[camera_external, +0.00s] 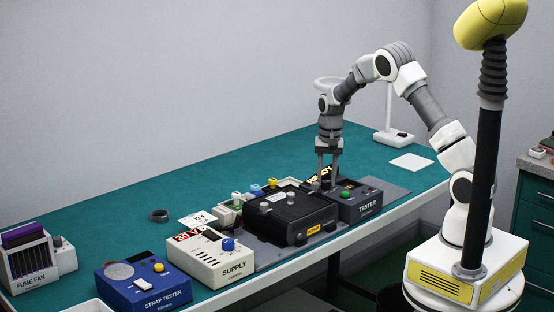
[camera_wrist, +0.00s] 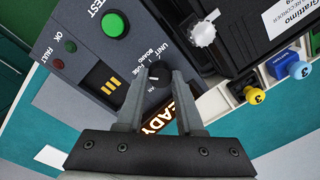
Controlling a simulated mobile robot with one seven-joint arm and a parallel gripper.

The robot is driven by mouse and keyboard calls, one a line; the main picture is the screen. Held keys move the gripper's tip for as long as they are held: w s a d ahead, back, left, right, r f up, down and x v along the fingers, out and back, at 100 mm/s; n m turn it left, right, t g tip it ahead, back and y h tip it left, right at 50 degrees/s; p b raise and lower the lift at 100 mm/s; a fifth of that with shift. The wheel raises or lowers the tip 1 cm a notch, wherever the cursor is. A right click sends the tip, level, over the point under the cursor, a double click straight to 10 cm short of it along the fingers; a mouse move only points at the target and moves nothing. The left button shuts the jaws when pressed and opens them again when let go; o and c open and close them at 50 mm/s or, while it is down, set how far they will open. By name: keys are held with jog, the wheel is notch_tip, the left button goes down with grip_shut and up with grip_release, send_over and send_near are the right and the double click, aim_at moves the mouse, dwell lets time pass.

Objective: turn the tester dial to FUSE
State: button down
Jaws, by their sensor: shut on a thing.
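The tester (camera_external: 360,208) is a dark grey box at the right end of the row on the bench. It has a green TEST button (camera_wrist: 114,24) and small OK and FAULT lamps. Its black round dial (camera_wrist: 158,72) shows in the wrist view, with the words UNIT, BOARD and FUSE printed near its rim. My gripper (camera_wrist: 160,78) reaches down with its two fingers on either side of the dial and is shut on it. The fingers partly cover the dial, and I cannot tell surely which word it points to. In the external view my gripper (camera_external: 327,180) hides the dial.
A lit display partly reading "EADY" (camera_wrist: 160,118) lies close to the fingers. A black recorder (camera_external: 290,215) with a light knob (camera_wrist: 203,33) stands beside the tester. Yellow and blue plugs (camera_wrist: 278,65) sit on a pale strip. The supply (camera_external: 215,262) and strap tester (camera_external: 140,285) stand further left.

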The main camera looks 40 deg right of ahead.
aim_at(329, 181)
jog(key=c, duration=0.5)
grip_release()
jog(key=shift+c, duration=0.2)
notch_tip(329, 181, up, 18)
jog(key=shift+s+d+f+p, duration=0.25)
jog(key=shift+d+p, duration=0.05)
